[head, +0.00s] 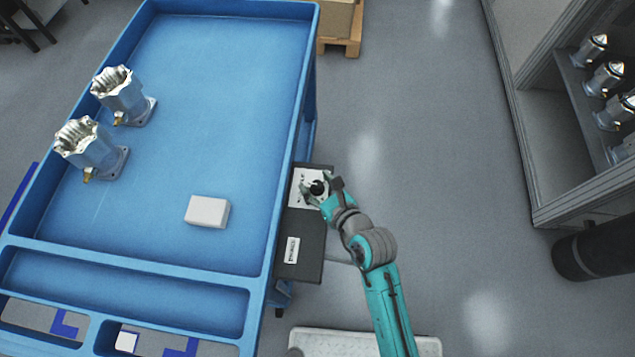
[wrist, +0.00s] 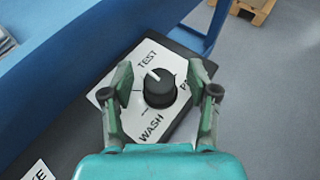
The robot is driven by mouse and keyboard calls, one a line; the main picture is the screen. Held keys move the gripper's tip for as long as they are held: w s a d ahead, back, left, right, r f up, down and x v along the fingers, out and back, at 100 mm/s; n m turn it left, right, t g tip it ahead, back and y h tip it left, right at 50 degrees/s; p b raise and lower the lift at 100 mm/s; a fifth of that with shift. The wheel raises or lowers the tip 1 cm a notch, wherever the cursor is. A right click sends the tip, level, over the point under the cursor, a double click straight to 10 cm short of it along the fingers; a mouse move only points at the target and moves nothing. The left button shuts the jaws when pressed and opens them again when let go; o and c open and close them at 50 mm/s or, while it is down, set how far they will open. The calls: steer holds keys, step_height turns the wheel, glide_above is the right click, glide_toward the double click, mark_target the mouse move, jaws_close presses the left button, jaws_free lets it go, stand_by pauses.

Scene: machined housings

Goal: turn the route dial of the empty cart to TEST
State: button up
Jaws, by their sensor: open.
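The route dial is a black round knob (wrist: 159,89) on a white plate (wrist: 105,95) with the labels TEST, WASH and a partly hidden one starting with P. Its white pointer mark faces up and slightly left, toward the TEST label. In the head view the knob (head: 317,187) sits on a dark panel (head: 305,238) on the blue cart's right side. My gripper (wrist: 163,92) is open, with one finger on each side of the knob; contact is unclear. The blue cart (head: 205,50) is not empty: two metal housings (head: 124,98) (head: 90,147) stand on it.
A white block (head: 207,211) lies on the cart. A shelf (head: 565,90) with several housings and a black cylinder (head: 595,250) stand at right. A pallet (head: 342,42) is behind. Floor between is clear.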

steer(key=v, duration=1.2)
steer(key=shift+o, duration=0.2)
